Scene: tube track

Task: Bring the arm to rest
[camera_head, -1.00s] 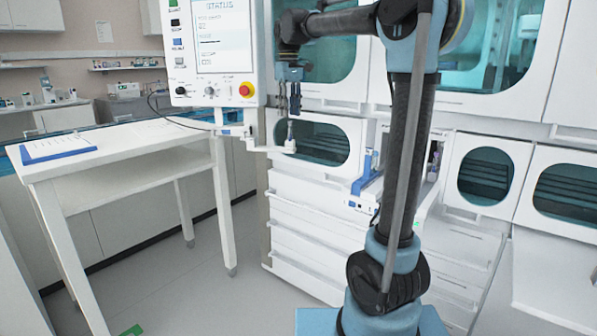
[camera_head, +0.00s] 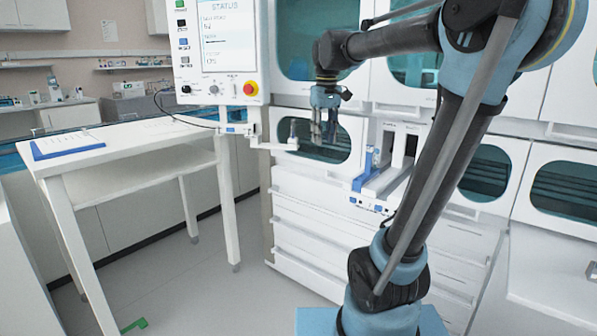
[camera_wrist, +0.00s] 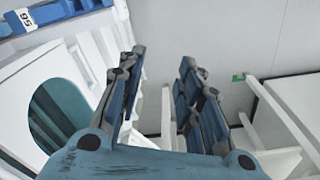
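My arm rises from its blue base in the head view and bends to the left at the elbow. My gripper (camera_head: 325,138) hangs pointing down in front of the left oval-windowed door (camera_head: 345,150). In the wrist view its two dark blue fingers (camera_wrist: 158,75) stand apart, with only floor and furniture showing between them. It is open and empty. A small grey tube-like piece (camera_head: 292,131) stands upright on the white bracket (camera_head: 276,146), just left of my gripper and apart from it.
A status panel (camera_head: 222,90) with a red button stands left of my gripper. A white table (camera_head: 120,150) with a blue-edged board (camera_head: 66,147) is further left. A blue and white rack-like unit (camera_head: 375,178) juts out right of my gripper. Floor between table and cabinet is clear.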

